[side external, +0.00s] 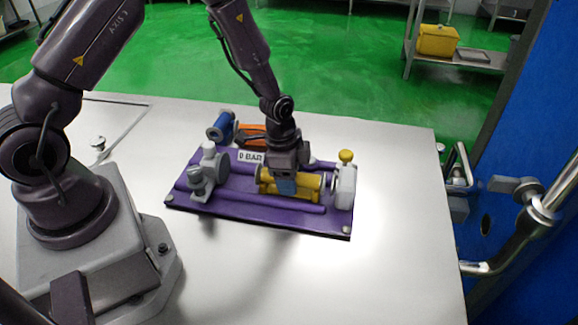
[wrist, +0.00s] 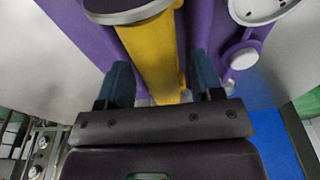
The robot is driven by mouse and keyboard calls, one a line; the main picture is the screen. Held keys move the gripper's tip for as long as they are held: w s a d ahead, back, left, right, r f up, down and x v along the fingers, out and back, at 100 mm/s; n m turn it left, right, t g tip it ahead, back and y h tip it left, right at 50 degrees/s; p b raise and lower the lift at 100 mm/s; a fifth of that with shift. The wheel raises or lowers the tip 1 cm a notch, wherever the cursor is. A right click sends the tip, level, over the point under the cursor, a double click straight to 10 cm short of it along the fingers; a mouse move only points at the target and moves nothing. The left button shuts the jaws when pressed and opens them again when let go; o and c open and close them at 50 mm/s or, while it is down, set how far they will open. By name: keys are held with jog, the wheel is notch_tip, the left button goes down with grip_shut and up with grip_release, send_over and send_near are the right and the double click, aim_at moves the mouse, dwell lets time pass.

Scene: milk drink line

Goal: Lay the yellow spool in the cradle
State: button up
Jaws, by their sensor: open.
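The yellow spool (side external: 312,183) lies on the purple cradle (side external: 258,203), between grey end brackets at its left (side external: 205,172) and right (side external: 345,187). Its yellow barrel (wrist: 157,52) and a grey end flange (wrist: 125,8) show in the wrist view, with purple rails on both sides. I cannot tell if it is fully seated. My gripper (side external: 285,184) points down over the spool's middle. In the wrist view its blue fingers (wrist: 161,75) stand open, one on each side of the barrel, with gaps visible. The fingers partly hide the spool in the side view.
A blue spool (side external: 221,127) and an orange piece (side external: 252,130) are at the cradle's back, near a white label (side external: 250,157). A yellow knob (side external: 346,156) tops the right bracket. The steel table (side external: 400,240) is clear in front and right. A blue door with pipework (side external: 530,200) stands right.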

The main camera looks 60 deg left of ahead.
jog(key=s+a+r+n+t+y, duration=0.1)
jog(key=s+r+n, duration=0.15)
jog(key=r, duration=0.95)
jog(key=s+r+n+t, duration=0.1)
jog(key=s+r, duration=0.3)
jog(key=r, duration=0.8)
jog(key=s+r+n+t, duration=0.2)
jog(key=s+r+n, duration=0.3)
jog(key=s, duration=0.7)
notch_tip(320, 180, up, 2)
jog(key=shift+d+r, duration=0.15)
jog(key=shift+d, duration=0.15)
jog(key=shift+n, duration=0.25)
